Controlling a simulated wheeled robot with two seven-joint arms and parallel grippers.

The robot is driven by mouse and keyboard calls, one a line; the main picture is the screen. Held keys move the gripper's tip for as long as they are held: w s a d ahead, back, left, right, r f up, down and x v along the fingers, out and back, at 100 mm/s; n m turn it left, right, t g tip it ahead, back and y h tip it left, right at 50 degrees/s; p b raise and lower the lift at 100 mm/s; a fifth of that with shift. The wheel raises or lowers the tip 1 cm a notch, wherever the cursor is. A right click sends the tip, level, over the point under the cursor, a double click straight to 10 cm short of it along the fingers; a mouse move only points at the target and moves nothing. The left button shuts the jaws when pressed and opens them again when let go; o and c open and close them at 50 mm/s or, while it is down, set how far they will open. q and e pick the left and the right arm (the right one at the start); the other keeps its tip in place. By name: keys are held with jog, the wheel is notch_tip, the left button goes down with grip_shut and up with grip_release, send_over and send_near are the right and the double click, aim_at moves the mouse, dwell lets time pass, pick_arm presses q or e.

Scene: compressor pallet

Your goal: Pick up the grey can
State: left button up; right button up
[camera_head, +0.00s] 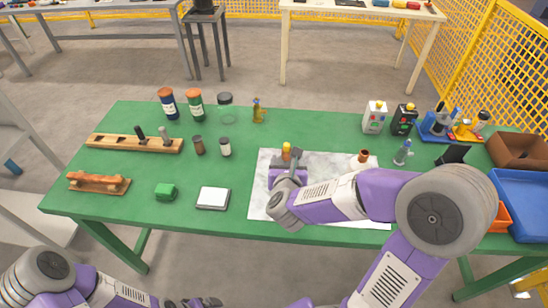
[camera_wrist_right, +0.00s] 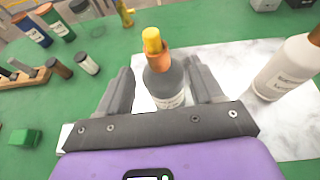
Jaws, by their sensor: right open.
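The grey can (camera_wrist_right: 166,84), with an orange collar, a yellow top and a pale label, stands on a white marbled sheet. In the head view only its yellow top (camera_head: 286,148) shows clearly; my right gripper hides the rest. My right gripper (camera_head: 287,163) is open. In the right wrist view its fingers (camera_wrist_right: 160,90) lie on either side of the can, with visible gaps. My left gripper (camera_head: 195,302) is at the bottom edge, partly cut off, off the table's front.
A white bottle (camera_wrist_right: 285,68) stands right of the can, its orange top (camera_head: 363,156) showing behind my arm. Two small jars (camera_head: 225,148), a green block (camera_head: 165,192) and a white-topped box (camera_head: 213,198) are to the left. A blue tray (camera_head: 525,205) is far right.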

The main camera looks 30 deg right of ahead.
aim_at(287, 157)
jog(key=shift+w+d, duration=0.1)
jog(key=shift+w, duration=0.3)
jog(key=shift+w+d+f, duration=0.15)
jog(key=shift+w, duration=0.15)
jog(key=shift+x, duration=0.8)
jog(key=b+x, duration=0.1)
jog(key=x, duration=0.3)
jog(key=shift+w+f, duration=0.1)
jog(key=shift+f, duration=0.15)
grip_shut()
